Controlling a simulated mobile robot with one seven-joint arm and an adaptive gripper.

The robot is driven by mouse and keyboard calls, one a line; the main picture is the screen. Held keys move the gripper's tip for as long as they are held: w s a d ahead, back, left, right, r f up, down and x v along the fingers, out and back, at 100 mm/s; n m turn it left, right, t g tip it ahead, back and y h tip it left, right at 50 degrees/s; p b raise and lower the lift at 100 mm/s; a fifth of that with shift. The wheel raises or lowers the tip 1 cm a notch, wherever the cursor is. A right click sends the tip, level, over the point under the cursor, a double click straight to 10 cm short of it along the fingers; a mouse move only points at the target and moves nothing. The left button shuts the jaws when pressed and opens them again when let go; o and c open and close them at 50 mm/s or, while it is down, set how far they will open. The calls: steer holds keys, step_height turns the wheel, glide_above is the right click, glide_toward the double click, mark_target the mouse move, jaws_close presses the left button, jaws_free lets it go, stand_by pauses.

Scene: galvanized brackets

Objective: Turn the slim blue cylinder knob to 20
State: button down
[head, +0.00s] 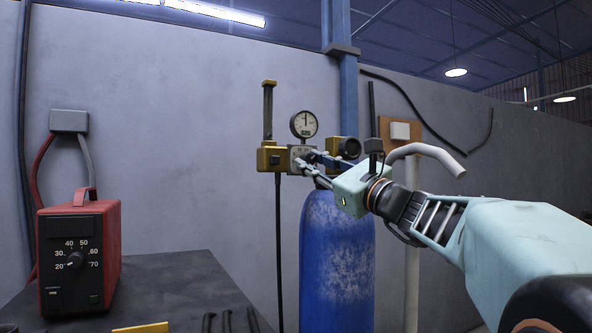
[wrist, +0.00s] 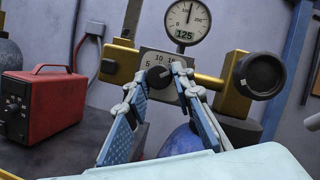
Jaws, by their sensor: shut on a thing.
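The blue cylinder (head: 335,265) is tall with worn paint and stands upright right of centre in the head view. A brass regulator (head: 268,157) with a grey dial plate sits above it. In the wrist view the dial plate (wrist: 147,59) shows 5, 10 and part of another number. Its dark round knob (wrist: 158,78) lies between my fingertips, and its pointer setting is not clear. My gripper (wrist: 160,74) is shut on this knob, one finger at each side; it also shows in the head view (head: 305,161), reaching in from the right.
A round gauge (head: 303,124) with a 125 label rises above the plate. A dark round fitting (head: 349,148) lies right of it. A red box (head: 105,240) with its own 20-to-70 dial stands on the dark bench (head: 185,285) at left.

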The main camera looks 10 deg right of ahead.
steer(key=shift+m+t+h, duration=0.3)
steer(key=shift+m, duration=0.5)
steer(key=shift+m+b, duration=0.3)
steer(key=c, duration=1.7)
jaws_free()
steer(key=shift+o, duration=0.2)
steer(key=shift+r, duration=0.1)
step_height(320, 180, up, 10)
steer(key=shift+a+f, duration=0.1)
